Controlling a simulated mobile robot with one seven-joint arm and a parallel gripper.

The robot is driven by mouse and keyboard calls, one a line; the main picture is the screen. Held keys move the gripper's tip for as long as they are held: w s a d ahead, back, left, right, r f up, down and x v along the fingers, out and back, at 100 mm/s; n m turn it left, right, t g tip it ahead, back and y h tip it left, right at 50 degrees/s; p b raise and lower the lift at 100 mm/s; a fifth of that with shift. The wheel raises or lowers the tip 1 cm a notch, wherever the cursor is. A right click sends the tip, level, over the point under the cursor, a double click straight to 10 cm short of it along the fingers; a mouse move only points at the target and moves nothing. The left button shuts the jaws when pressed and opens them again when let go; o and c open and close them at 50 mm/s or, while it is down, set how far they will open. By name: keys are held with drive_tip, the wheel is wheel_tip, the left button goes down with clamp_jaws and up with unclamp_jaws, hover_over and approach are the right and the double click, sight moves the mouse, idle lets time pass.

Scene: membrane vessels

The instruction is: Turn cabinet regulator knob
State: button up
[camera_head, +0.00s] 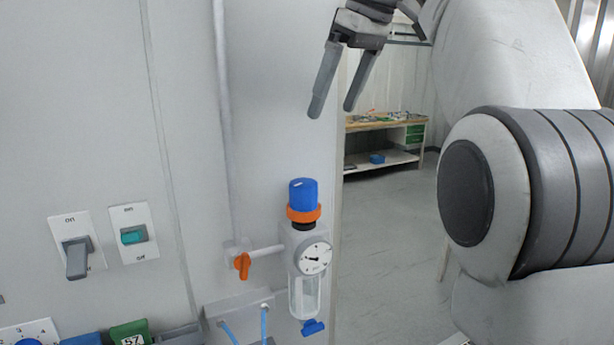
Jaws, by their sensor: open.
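The regulator knob (303,193) is a blue cap above an orange ring (303,213), on top of the regulator on the cabinet wall. Below it is the regulator body with a round gauge (315,259) and a clear bowl (304,297). My gripper (332,113) is open and empty, with its two grey fingers pointing down. It shows above and slightly right of the knob in the picture, clearly apart from it. The depth between fingers and knob is hard to tell. Nothing hides the knob.
An orange valve handle (243,266) sits left of the regulator on a thin pipe. Two switches, one grey (77,258) and one teal (133,235), are on the wall further left. A workbench (385,125) stands far behind. Open floor lies right of the cabinet edge.

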sight(304, 183)
drive_tip(key=b+x, duration=0.4)
drive_tip(key=x, duration=1.3)
drive_tip(key=shift+w+a+f, duration=0.1)
drive_tip(key=shift+a+f, duration=0.05)
drive_tip(key=shift+c, duration=0.2)
drive_tip(key=c, duration=1.3)
drive_tip(key=shift+c, duration=0.2)
